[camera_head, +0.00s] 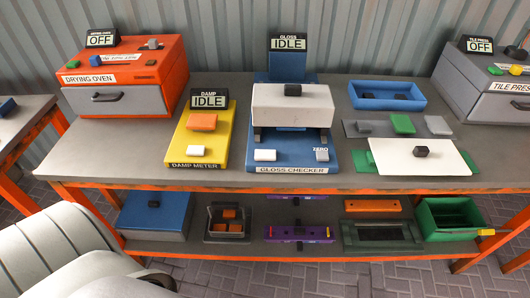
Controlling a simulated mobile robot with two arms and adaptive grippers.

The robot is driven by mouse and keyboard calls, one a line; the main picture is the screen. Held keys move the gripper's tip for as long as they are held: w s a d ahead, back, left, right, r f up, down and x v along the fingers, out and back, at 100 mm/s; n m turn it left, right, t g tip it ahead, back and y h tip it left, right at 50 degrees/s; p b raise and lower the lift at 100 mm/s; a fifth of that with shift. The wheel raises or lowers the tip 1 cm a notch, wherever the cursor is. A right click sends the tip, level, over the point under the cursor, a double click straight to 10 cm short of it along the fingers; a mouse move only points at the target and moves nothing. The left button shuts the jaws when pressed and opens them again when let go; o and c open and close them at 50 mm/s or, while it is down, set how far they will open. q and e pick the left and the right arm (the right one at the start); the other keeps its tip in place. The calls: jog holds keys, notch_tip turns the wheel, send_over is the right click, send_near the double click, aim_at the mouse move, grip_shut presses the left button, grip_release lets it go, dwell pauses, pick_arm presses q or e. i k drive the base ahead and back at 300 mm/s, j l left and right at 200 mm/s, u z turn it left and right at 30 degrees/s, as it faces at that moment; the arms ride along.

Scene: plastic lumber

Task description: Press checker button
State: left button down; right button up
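The gloss checker (292,168) is a blue device standing on the table, labelled GLOSS CHECKER on its front edge. Its raised display (288,43) reads GLOSS IDLE. A white block-shaped head (275,105) with a small dark knob spans its middle. On the blue base in front are a white button (265,155) at the left and a grey button (321,155) marked ZERO at the right. Both buttons are uncovered. Neither of my grippers shows in the head view.
The yellow damp meter (180,151), reading IDLE, stands left of the checker, with the orange drying oven (160,74) beyond. To the right are a blue tray (370,102), a white plate (450,158) and the tile press (485,90). A lower shelf holds bins.

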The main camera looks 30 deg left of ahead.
aim_at(259, 155)
jog(key=i+l, duration=0.5)
jog(key=l, duration=0.15)
jog(key=i+l, duration=0.5)
jog(key=l, duration=0.15)
jog(key=u, duration=1.7)
